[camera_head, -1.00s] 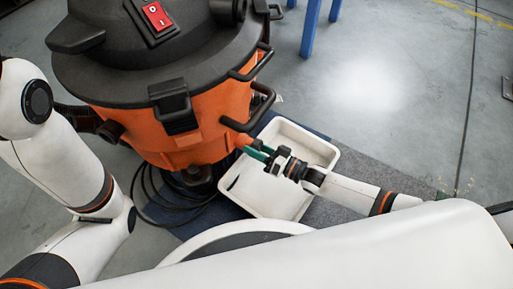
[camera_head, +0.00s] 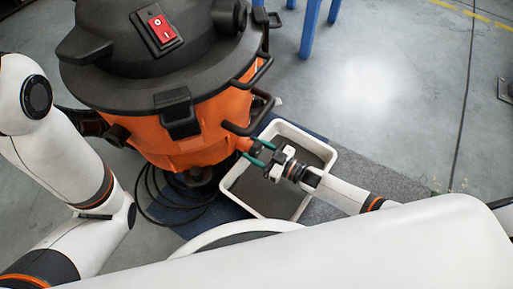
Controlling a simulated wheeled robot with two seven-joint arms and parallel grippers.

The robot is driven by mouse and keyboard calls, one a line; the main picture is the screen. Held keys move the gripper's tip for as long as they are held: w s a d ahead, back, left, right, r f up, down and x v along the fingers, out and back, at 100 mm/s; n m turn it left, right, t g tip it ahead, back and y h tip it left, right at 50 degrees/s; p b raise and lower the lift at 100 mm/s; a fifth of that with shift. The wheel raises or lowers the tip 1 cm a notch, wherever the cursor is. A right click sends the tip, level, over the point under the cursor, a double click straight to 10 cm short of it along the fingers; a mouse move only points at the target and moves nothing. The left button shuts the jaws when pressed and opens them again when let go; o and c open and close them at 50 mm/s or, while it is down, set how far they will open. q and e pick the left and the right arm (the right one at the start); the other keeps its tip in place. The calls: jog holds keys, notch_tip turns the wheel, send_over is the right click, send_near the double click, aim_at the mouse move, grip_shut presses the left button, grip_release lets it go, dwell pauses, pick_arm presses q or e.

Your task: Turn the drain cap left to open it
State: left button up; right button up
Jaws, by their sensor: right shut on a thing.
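The orange drum vacuum (camera_head: 190,148) with a black lid stands upright at upper left. Its drain spout and cap (camera_head: 243,144) stick out at the lower right of the drum, above a white tray (camera_head: 231,202). My right gripper (camera_head: 259,152), with green fingertips, reaches in from the right over the tray and is shut on the drain cap. The fingers cover most of the cap, so its exact angle is hard to see. The tray's inside looks dark grey across its floor. My left arm shows at the left, but its gripper is out of view.
The tray stands on a dark blue and grey mat (camera_head: 375,182). Black hoses or cables (camera_head: 165,205) lie coiled under the drum at left. Black handles (camera_head: 255,110) jut from the drum just above my right gripper.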

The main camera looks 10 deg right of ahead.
jog(key=n, duration=0.3)
jog(key=shift+n+p, duration=0.3)
jog(key=n, duration=0.2)
jog(key=shift+n, duration=0.4)
jog(key=n, duration=0.6)
jog(key=o, duration=1)
jog(key=shift+c, duration=0.2)
